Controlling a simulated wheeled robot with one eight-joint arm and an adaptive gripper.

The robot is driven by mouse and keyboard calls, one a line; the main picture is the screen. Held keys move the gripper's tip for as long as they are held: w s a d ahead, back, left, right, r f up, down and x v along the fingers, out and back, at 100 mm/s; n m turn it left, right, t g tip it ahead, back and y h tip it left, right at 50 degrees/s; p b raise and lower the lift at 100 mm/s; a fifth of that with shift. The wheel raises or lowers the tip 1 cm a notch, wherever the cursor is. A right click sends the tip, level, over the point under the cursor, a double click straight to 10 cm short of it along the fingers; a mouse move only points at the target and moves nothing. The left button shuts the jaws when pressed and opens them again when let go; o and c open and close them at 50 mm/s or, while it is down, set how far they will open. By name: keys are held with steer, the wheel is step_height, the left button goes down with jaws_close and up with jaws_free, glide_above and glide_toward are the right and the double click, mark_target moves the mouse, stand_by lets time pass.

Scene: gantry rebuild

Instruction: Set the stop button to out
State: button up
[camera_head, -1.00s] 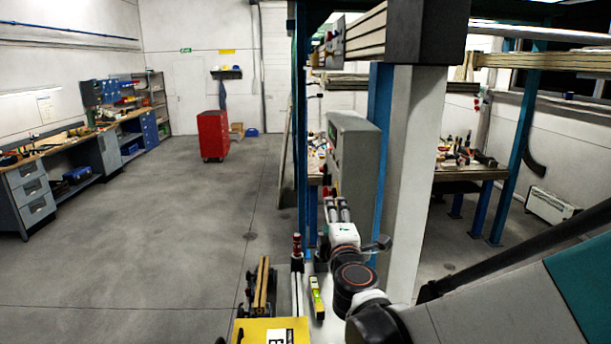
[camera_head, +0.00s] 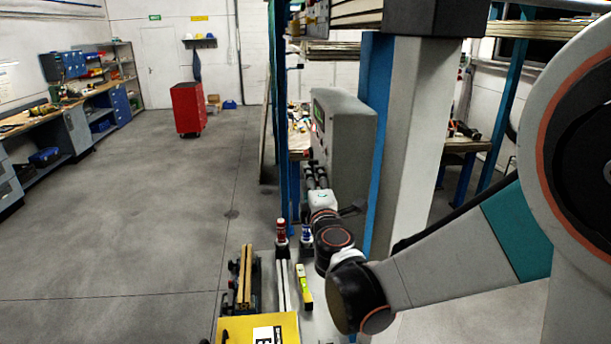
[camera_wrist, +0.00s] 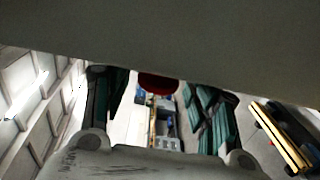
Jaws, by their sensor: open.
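The stop button (camera_wrist: 158,84) shows in the wrist view as a red rounded shape at the edge of a large grey surface, which hides part of it. Whether it is pressed in or out cannot be told. In the head view the grey control box (camera_head: 350,140) hangs beside the blue and white post, with a green patch on its left face. My gripper (camera_head: 314,174) is at the lower left of that box, fingers pointing up and away. It is open and empty, and the button lies ahead of it in the wrist view. I cannot make out the button in the head view.
A blue and white post (camera_head: 410,150) stands right of the box. Below my arm are a yellow case (camera_head: 258,328), a yellow level (camera_head: 304,287) and a red-topped item (camera_head: 282,232). A red tool cabinet (camera_head: 187,108) stands far back. The floor at left is clear.

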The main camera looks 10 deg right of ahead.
steer(key=shift+w, duration=0.45)
steer(key=shift+s+r, duration=0.1)
jaws_close()
steer(key=shift+a+b, duration=0.5)
steer(key=shift+a, duration=0.1)
steer(key=shift+c, duration=1.7)
jaws_free()
steer(key=o, duration=0.3)
steer(key=shift+a, duration=0.15)
steer(key=shift+o, duration=0.2)
